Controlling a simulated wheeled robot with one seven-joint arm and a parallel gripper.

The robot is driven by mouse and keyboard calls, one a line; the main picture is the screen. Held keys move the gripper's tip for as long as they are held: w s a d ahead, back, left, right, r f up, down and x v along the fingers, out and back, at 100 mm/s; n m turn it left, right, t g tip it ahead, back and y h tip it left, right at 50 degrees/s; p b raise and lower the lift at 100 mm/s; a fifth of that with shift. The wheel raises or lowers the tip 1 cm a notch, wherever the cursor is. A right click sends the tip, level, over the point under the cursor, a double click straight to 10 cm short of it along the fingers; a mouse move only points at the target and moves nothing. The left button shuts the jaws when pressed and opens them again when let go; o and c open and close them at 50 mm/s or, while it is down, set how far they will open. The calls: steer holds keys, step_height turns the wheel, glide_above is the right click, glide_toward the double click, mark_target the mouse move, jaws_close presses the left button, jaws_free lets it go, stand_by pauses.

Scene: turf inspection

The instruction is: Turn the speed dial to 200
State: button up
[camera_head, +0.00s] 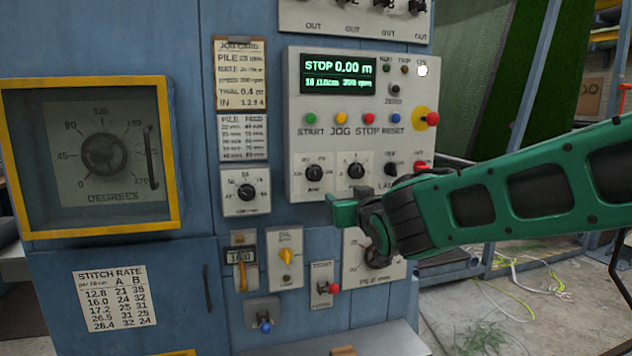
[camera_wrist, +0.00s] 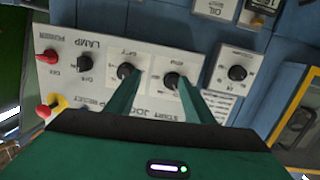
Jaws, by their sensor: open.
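Two black dials sit side by side on the grey control panel (camera_head: 295,130): a left dial (camera_head: 314,173) and a right dial (camera_head: 356,171). Their small labels are too blurred to tell which is the speed dial. My gripper (camera_head: 343,207) is in front of the panel, just below these dials in the head view. In the wrist view, which is upside down, my open gripper (camera_wrist: 160,82) has the left dial (camera_wrist: 172,80) near its right fingertip and the right dial (camera_wrist: 127,71) near its left fingertip. Nothing is held. Contact cannot be told.
The green display (camera_head: 339,75) reads STOP 0.00 m and 300 rpm. Coloured buttons (camera_head: 340,118) and a red emergency knob (camera_head: 433,118) are above the dials. A smaller dial (camera_head: 246,192) is to the left. My arm partly hides a lower dial plate (camera_head: 357,238).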

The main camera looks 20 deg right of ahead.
mark_target(317, 176)
steer(key=shift+n+t+y, duration=0.4)
steer(key=shift+t+y, duration=0.2)
steer(key=shift+t, duration=0.1)
steer(key=w+a+r, duration=0.1)
steer(key=w, duration=0.3)
steer(key=w+a, duration=0.1)
steer(key=w, duration=0.2)
steer(key=w+a+r, duration=0.1)
steer(key=w, duration=0.3)
steer(key=shift+w+a+r, duration=0.15)
steer(key=shift+w+r, duration=0.2)
steer(key=c, duration=1)
